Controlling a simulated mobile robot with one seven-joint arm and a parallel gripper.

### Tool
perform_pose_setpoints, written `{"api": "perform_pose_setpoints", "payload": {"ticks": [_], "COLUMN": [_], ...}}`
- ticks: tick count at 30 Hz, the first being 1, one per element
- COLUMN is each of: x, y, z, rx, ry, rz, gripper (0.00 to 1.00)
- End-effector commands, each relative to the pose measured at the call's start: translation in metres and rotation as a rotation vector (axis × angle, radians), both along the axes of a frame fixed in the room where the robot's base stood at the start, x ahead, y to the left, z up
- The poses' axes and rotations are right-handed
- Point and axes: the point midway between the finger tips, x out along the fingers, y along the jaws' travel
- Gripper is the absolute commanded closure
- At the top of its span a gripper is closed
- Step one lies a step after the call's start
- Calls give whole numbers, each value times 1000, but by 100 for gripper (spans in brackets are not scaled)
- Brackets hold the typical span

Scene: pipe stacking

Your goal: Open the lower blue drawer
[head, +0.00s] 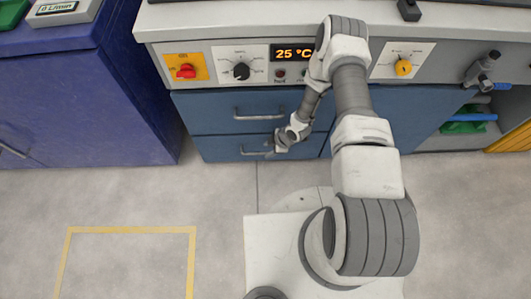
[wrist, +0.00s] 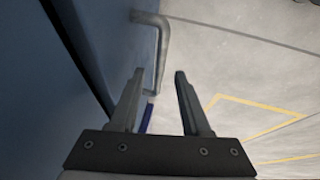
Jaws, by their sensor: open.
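The lower blue drawer (head: 222,150) is shut beneath the upper blue drawer, in the cabinet under the counter. Its grey bar handle (head: 254,153) is at the left of my gripper (head: 273,146), which is close to the drawer front. In the wrist view, my gripper (wrist: 157,75) is open and empty. The bent metal handle (wrist: 162,45) stands out from the blue front (wrist: 90,30) and lies ahead of and between the two fingers. No finger visibly presses on it. In the head view, my wrist partly hides the gripper and the handle's right end.
The upper blue drawer (head: 215,113) with its own handle (head: 259,117) is shut just above. A dark blue cabinet (head: 90,110) stands at the left. An open shelf with a green item (head: 463,127) is at the right. The floor in front is clear, with a yellow outline (head: 130,230).

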Motion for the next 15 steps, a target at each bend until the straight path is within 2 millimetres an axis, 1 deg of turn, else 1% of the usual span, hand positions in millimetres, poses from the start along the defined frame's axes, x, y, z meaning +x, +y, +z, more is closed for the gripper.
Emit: {"api": "perform_pose_setpoints", "payload": {"ticks": [1, 6, 15], "x": [1, 5, 6], "y": [4, 11, 12], "z": [-11, -25, -27], "rx": [1, 1, 1], "ry": [1, 0, 0], "rz": [1, 0, 0], "gripper": [53, 53, 53]}}
